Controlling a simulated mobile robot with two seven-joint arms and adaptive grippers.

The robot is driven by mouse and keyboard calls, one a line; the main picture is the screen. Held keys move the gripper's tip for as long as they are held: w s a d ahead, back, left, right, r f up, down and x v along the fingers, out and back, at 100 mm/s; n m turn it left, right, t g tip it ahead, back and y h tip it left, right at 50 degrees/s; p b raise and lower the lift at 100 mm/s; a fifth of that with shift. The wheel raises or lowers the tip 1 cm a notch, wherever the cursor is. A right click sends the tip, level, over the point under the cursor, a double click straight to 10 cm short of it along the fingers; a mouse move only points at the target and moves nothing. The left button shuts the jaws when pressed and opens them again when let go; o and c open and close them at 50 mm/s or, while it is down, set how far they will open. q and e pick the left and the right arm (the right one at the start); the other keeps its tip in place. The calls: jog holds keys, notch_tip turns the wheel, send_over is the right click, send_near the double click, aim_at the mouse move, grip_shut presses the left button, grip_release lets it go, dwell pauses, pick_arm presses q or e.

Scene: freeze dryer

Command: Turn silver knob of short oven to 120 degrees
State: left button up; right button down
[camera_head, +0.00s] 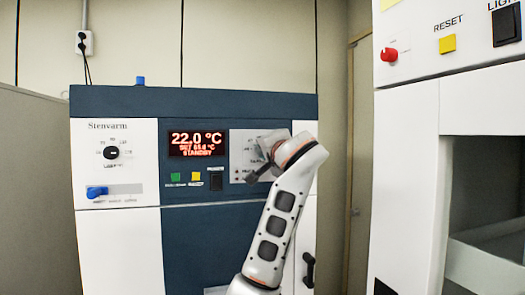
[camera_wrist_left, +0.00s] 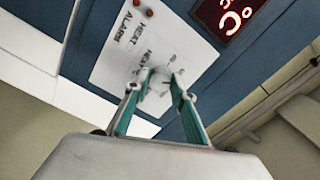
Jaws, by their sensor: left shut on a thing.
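The short oven (camera_head: 200,103) has a dark blue front with white panels. Its red display (camera_head: 197,143) reads 22.0 °C and STANDBY; the smaller set line between is hard to read. The silver knob (camera_wrist_left: 158,82) is on the white panel with HEAT and ALARM labels, partly hidden by my fingers in the left wrist view. My left gripper (camera_wrist_left: 156,80) is shut on the knob, with one finger on each side. In the head view my left gripper (camera_head: 255,174) is at this panel, and my wrist hides the knob. My right gripper is not in view.
A black dial (camera_head: 111,153) and a blue latch (camera_head: 97,192) are on the oven's left panel. Green (camera_head: 175,177) and yellow (camera_head: 196,176) buttons sit below the display. A tall white cabinet (camera_head: 405,150) stands close on the right, with a red knob (camera_head: 389,55) and a yellow RESET button (camera_head: 448,43).

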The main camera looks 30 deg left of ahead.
pick_arm(q)
jog(key=m, duration=2.4)
jog(key=shift+m, duration=0.4)
jog(key=o, duration=1.1)
jog(key=v, duration=1.2)
